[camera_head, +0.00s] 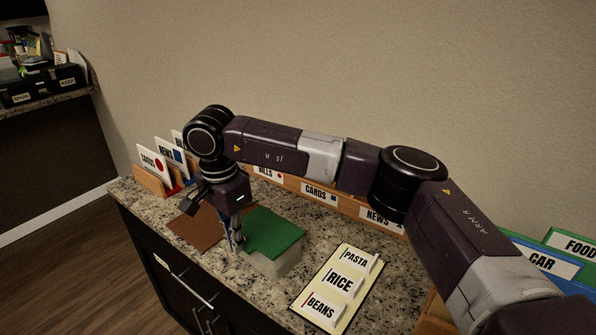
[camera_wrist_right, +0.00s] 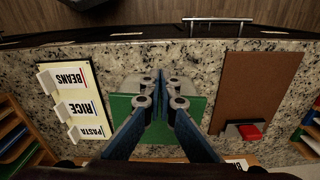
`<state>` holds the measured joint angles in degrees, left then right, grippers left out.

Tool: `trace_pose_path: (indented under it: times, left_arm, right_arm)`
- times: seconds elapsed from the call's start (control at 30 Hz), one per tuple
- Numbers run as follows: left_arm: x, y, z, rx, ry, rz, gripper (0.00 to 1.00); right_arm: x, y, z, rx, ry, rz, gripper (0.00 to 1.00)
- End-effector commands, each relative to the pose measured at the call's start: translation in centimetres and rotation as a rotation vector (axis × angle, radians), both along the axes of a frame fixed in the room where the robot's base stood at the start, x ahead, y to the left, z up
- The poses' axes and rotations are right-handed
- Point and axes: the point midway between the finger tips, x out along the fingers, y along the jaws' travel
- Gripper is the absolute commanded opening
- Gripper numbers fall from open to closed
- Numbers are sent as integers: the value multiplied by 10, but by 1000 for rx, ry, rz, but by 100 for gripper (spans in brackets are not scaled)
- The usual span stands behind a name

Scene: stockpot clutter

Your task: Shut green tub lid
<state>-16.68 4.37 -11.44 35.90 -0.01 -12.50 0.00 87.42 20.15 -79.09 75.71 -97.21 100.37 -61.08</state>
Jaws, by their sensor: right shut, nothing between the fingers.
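The green tub has a flat green lid (camera_head: 272,232) over a pale, see-through body (camera_head: 278,265) on the granite counter. The lid looks roughly level; I cannot tell whether it sits fully down on the rim. In the right wrist view the lid (camera_wrist_right: 192,108) shows behind and on both sides of the fingers. My right gripper (camera_head: 238,246) points down at the tub's left front side, its fingertips (camera_wrist_right: 160,88) together with nothing between them. I cannot tell whether it touches the tub. My left gripper is out of view.
A brown mat (camera_head: 197,229) lies left of the tub. A card with PASTA, RICE and BEANS labels (camera_head: 325,309) lies right of it. Labelled wooden racks (camera_head: 330,205) line the wall behind. The counter's front edge is close to the gripper.

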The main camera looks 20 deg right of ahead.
Motion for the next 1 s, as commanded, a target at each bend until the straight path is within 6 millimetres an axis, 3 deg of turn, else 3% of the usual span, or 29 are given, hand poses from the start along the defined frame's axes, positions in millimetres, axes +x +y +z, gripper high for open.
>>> trace_pose_path:
  times: [0.3, 1.0]
  left_arm:
    - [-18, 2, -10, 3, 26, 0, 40]
    - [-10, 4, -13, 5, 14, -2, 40]
  right_arm:
    - [-1, 1, -11, -63, -27, -1, 0]
    - [0, -7, -18, -72, -21, -5, 0]
